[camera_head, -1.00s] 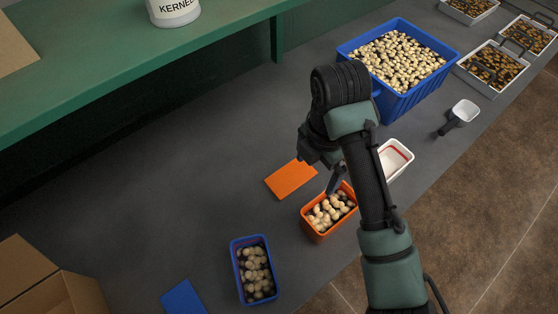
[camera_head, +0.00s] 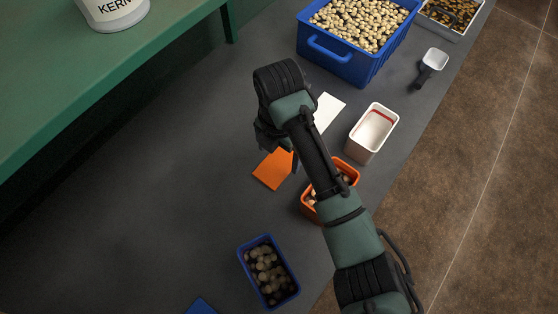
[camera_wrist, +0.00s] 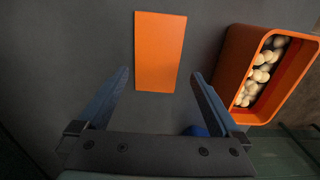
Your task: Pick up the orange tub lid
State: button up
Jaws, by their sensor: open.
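The orange tub lid (camera_head: 273,169) lies flat on the grey bench, left of the orange tub (camera_head: 308,207) in the head view. In the wrist view the orange tub lid (camera_wrist: 160,52) is a plain rectangle ahead of the fingers. My gripper (camera_wrist: 158,85) is open and empty above the bench, with the lid's near end lying between the lines of its two fingertips. In the head view my arm covers part of the orange tub, and my wrist hides most of the fingers. The orange tub (camera_wrist: 232,75) holds pale kernels and stands right of the lid.
A blue tub (camera_head: 243,262) with kernels and a blue lid (camera_head: 200,306) lie toward the front. A white tub (camera_head: 361,148) and white lid (camera_head: 328,112) are beyond the orange tub. A large blue bin (camera_head: 365,70) stands behind. The bench left of the lid is clear.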

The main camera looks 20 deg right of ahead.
aim_at(277, 166)
jog(key=f, duration=0.5)
jog(key=shift+w+a+p, duration=0.1)
jog(key=shift+a+p, duration=0.1)
jog(key=shift+p, duration=0.1)
jog(key=shift+r, duration=0.1)
jog(key=c, duration=1.1)
